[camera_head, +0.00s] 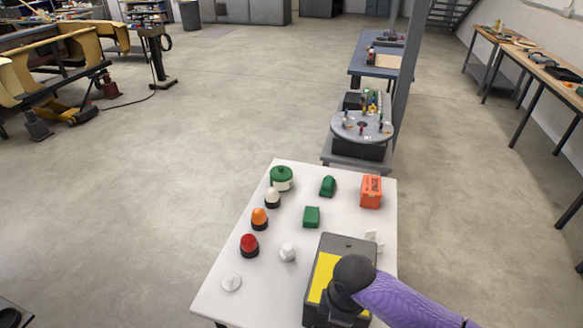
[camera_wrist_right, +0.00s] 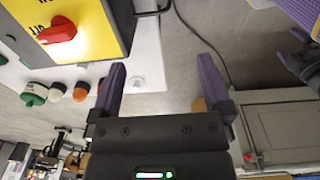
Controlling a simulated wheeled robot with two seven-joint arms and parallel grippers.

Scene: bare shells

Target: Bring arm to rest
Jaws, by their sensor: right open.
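My right arm (camera_head: 405,298), with a purple sleeve, reaches in from the lower right in the head view. Its dark wrist is in front of a grey box with a yellow face (camera_head: 324,270), and its fingertips cannot be made out there. In the right wrist view my right gripper (camera_wrist_right: 161,63) is open, with two purple fingers apart and nothing between them. The yellow-faced box with a red rotary switch (camera_wrist_right: 60,30) is to the left of the fingers.
The white table (camera_head: 340,205) holds a red lamp (camera_head: 249,244), an orange lamp (camera_head: 259,218), a white lamp (camera_head: 272,197), green parts and an orange box (camera_head: 371,191). A grey stand with a round top (camera_head: 362,127) is behind it. Open floor lies left.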

